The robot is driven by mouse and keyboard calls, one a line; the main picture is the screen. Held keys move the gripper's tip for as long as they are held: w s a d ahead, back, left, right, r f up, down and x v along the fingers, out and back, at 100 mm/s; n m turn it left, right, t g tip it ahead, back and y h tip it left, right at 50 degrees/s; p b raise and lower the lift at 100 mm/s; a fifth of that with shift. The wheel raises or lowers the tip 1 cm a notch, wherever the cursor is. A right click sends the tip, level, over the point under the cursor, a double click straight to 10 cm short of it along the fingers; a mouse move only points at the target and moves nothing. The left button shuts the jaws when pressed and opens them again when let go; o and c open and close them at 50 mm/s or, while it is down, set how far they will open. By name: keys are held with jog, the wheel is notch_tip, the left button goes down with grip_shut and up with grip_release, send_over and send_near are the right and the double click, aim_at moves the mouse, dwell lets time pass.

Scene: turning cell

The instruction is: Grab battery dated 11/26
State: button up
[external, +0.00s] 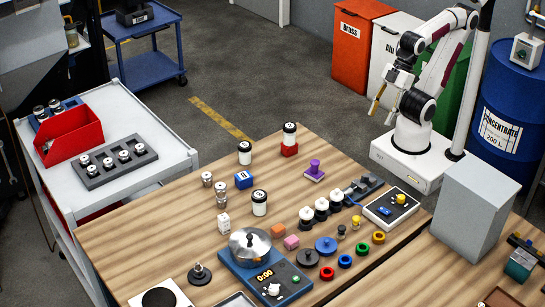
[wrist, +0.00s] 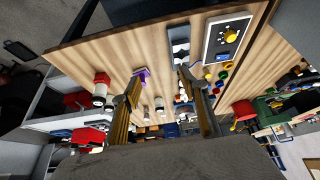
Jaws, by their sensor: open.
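My gripper (external: 381,108) is open and empty, high above the floor beyond the table's far right edge. Its two fingers stand wide apart in the wrist view (wrist: 158,80). No date reading 11/26 is legible in either view. My gripper is well apart from both. In the wrist view the small items between and beyond the fingers are too small to identify.
A grey cabinet (external: 470,215) stands right. The table's far left is clear.

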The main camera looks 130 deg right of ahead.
dwell(0.3)
jog(key=w+d+t, duration=0.2)
jog(key=w+t, duration=0.2)
jog(key=w, duration=2.7)
jog(key=w+d+f+t, duration=0.2)
jog(key=w+f, duration=0.2)
jog(key=w, duration=0.7)
jog(key=m+t+h, duration=0.1)
jog(key=t, duration=0.1)
send_near(224, 224)
jog(key=r, duration=0.2)
jog(key=shift+d+f, duration=0.65)
jog(key=shift+w, duration=0.1)
jog(key=shift+x, duration=1.2)
